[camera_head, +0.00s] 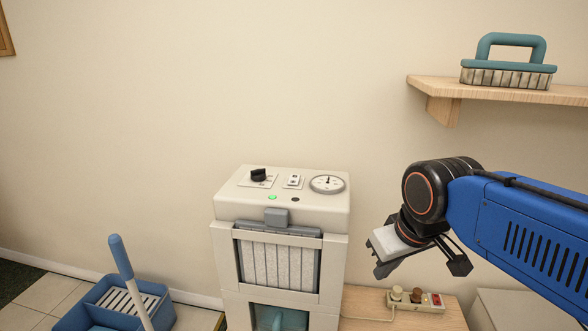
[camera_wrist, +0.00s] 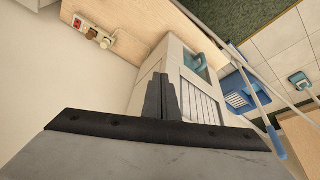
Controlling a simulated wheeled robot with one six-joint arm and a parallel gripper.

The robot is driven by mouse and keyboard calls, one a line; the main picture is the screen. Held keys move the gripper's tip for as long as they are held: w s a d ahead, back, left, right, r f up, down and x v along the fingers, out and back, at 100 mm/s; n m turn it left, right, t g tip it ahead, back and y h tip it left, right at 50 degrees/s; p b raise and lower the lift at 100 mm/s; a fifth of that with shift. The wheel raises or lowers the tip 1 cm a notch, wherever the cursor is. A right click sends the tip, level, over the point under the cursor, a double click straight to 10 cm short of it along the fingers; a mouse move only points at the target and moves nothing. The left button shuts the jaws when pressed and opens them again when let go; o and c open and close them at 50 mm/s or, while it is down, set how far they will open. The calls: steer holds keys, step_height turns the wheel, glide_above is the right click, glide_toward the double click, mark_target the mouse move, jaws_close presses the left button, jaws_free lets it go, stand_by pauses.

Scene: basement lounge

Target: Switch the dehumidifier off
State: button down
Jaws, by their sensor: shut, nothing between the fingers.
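The dehumidifier (camera_head: 225,200) is a cream cabinet against the wall in the head view. Its top panel has a black knob (camera_head: 258,175), a small white switch plate (camera_head: 294,181), a round dial (camera_head: 327,184), a lit green light (camera_head: 272,197) and a dark spot beside that light. A grey latch and a slatted filter are on its front. In the wrist view the dehumidifier (camera_wrist: 178,65) is partly hidden behind my gripper. My gripper (camera_wrist: 165,82) is shut and empty. In the head view it hangs to the right of the dehumidifier, apart from it.
A power strip (camera_head: 418,301) with plugs sits on a low wooden surface to the right of the dehumidifier. A wooden shelf (camera_head: 440,86) with a teal-handled brush (camera_head: 508,68) is above right. A blue mop bucket (camera_head: 75,318) stands at left. Space above the dehumidifier is clear.

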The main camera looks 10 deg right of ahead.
steer(key=w+a+r+n+g, duration=0.1)
steer(key=w+a+r+n, duration=0.15)
steer(key=w+r, duration=0.55)
steer(key=w+a+r+n+g, duration=0.15)
steer(key=w+r+n, duration=0.25)
steer(key=w+r, duration=0.4)
step_height(320, 180, up, 8)
steer(key=n, duration=0.6)
glide_above(294, 176)
steer(key=s, duration=0.2)
steer(key=shift+a+m+g+h, duration=0.25)
steer(key=shift+a+g+h, duration=0.05)
steer(key=shift+a+g, duration=0.1)
steer(key=f, duration=0.4)
steer(key=w+f, duration=0.1)
steer(key=f, duration=0.9)
steer(key=shift+w+d, duration=0.25)
steer(key=shift+d, duration=0.1)
